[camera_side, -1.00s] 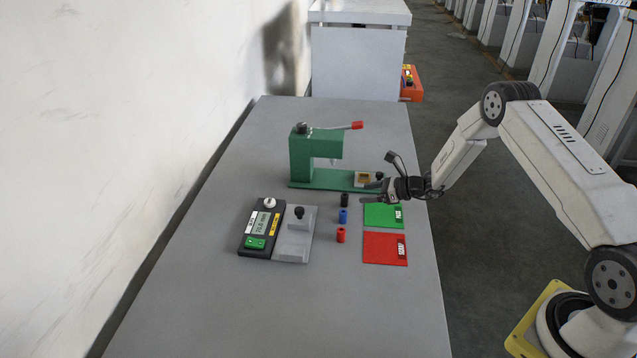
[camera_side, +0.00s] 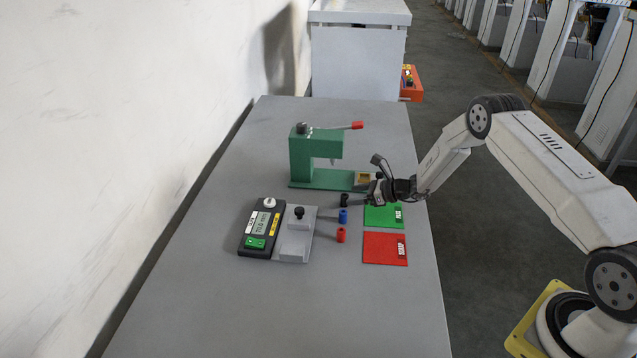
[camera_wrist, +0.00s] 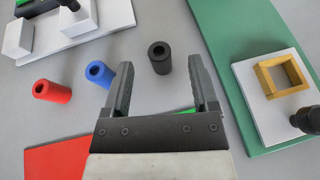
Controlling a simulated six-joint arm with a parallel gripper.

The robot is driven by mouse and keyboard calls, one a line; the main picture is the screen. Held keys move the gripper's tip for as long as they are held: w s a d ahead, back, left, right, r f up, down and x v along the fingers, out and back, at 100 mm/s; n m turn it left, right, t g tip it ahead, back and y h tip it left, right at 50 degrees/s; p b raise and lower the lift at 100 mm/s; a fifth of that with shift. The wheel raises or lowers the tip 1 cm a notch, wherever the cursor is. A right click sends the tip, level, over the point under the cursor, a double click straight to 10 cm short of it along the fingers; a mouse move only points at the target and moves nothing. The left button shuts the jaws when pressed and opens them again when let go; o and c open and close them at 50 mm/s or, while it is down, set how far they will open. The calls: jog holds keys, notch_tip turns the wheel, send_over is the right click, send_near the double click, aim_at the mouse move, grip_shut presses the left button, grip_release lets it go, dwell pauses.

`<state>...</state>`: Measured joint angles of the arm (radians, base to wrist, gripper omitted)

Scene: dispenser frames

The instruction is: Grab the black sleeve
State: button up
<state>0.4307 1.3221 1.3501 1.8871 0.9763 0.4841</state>
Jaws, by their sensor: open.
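The black sleeve (camera_side: 344,199) is a small hollow cylinder standing upright on the grey table. In the wrist view the black sleeve (camera_wrist: 160,58) stands just beyond the fingertips, roughly midway between them. My gripper (camera_side: 354,202) is open, low over the table, with its fingers pointing left toward the sleeve. In the wrist view my gripper (camera_wrist: 160,75) has its two dark fingers spread apart with nothing between them. In the side view the fingers overlap the sleeve's surroundings, so contact is hard to tell.
A blue sleeve (camera_wrist: 97,73) stands close by the left finger. A red sleeve (camera_wrist: 52,91) stands farther left. The green press (camera_side: 315,160) is behind. A grey measuring device (camera_side: 278,230) lies left. Green (camera_side: 380,217) and red (camera_side: 385,249) mats lie right.

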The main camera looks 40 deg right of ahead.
aim_at(345, 195)
jog(key=shift+x, duration=1.95)
grip_shut()
